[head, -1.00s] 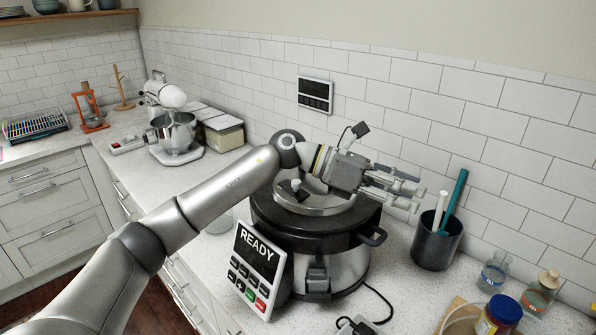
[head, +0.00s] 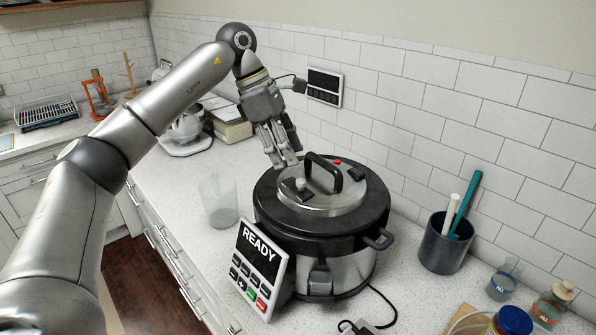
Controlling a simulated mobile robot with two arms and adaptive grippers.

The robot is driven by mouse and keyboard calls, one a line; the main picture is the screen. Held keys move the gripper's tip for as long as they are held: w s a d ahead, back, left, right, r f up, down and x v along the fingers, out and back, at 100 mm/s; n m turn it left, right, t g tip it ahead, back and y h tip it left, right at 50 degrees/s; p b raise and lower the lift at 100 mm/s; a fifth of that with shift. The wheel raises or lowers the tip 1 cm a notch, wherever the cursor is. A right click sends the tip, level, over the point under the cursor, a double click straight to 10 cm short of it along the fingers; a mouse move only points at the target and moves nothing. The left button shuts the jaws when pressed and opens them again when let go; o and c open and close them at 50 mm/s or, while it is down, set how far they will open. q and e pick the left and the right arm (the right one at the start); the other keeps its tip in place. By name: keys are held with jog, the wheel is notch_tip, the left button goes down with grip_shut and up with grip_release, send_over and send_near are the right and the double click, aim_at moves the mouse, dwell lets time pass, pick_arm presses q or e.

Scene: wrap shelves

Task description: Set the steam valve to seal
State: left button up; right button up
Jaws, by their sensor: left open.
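The pressure cooker (head: 322,262) stands on the counter with its dark lid on and a black arched handle (head: 338,174) across the top. A small light-coloured knob (head: 300,184), which looks like the steam valve, sits on the lid's left part beside a black piece. I cannot tell which setting it is turned to. A small red button (head: 337,161) is at the lid's back. My left gripper (head: 286,163) is open and empty, fingers pointing down, just above and behind the lid's left edge, apart from the knob. My right gripper is not in view.
The tilted READY panel (head: 257,268) stands at the cooker's front left. A clear cup (head: 218,200) is left of the cooker. A dark utensil pot (head: 444,243) and small bottles (head: 503,279) are to the right. A mixer (head: 184,132) stands behind my arm.

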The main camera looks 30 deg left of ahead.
aim_at(300, 180)
pick_arm(q)
jog(key=p+x, duration=0.1)
jog(key=x, duration=0.5)
jog(key=shift+d+f+p, duration=0.15)
jog(key=shift+f+p, duration=0.15)
grip_shut()
jog(key=shift+w, duration=0.1)
